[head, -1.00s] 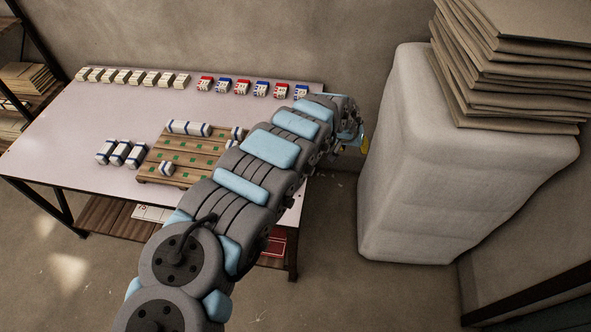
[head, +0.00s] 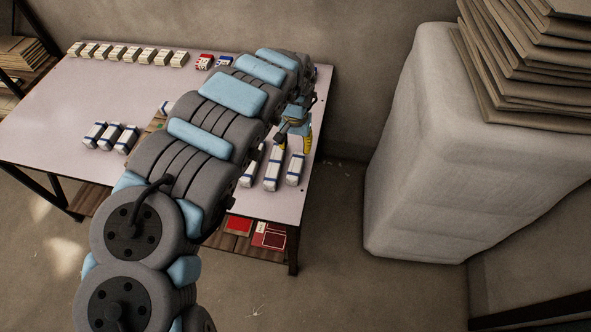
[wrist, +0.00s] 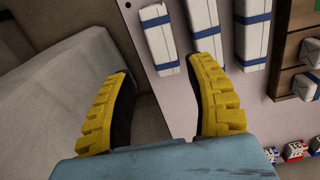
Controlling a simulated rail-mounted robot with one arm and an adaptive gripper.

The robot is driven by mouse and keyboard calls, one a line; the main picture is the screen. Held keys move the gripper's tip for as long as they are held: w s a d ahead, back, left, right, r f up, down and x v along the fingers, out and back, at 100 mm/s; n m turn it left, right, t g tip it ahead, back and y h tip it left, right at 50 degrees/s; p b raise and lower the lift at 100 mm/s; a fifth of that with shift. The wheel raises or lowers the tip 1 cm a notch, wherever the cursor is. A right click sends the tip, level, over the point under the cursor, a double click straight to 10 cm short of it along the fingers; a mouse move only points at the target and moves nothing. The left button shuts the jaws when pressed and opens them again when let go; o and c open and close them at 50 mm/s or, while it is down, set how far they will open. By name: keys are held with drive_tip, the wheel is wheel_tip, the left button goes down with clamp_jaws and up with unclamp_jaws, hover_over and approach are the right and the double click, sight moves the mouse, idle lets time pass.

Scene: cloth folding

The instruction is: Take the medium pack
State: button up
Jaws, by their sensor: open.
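Three white packs with blue bands lie side by side near the table's right edge: a left one (head: 248,166), a middle one (head: 272,172) and a right one (head: 295,170). Three more packs (head: 110,136) lie at the left. I cannot tell which is the medium pack. My gripper (head: 295,144) is open and empty, at the far ends of the right-hand packs. In the wrist view its yellow fingers (wrist: 158,67) are wide apart; the edge pack (wrist: 160,36) lies ahead between the tips. The right fingertip is close to the neighbouring pack (wrist: 204,30).
The wooden board with green squares (wrist: 295,50) holds small packs; my arm mostly hides it in the head view. Cream boxes (head: 128,54) and red and blue boxes (head: 204,62) line the table's back. A large pale block (head: 430,150) stands right of the table.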

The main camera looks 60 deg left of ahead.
sight(296, 165)
drive_tip(key=shift+f+b, duration=0.95)
drive_tip(key=shift+f, duration=2.75)
drive_tip(key=shift+w+a+f+b, duration=0.1)
drive_tip(key=shift+f+b, duration=0.15)
drive_tip(key=shift+f, duration=0.2)
drive_tip(key=shift+w+a+f+b, duration=0.1)
drive_tip(key=shift+f+b, duration=0.15)
drive_tip(key=shift+f, duration=0.15)
drive_tip(key=shift+f+b, duration=0.65)
drive_tip(key=shift+f, duration=1)
drive_tip(key=shift+c, duration=0.2)
drive_tip(key=c, duration=0.8)
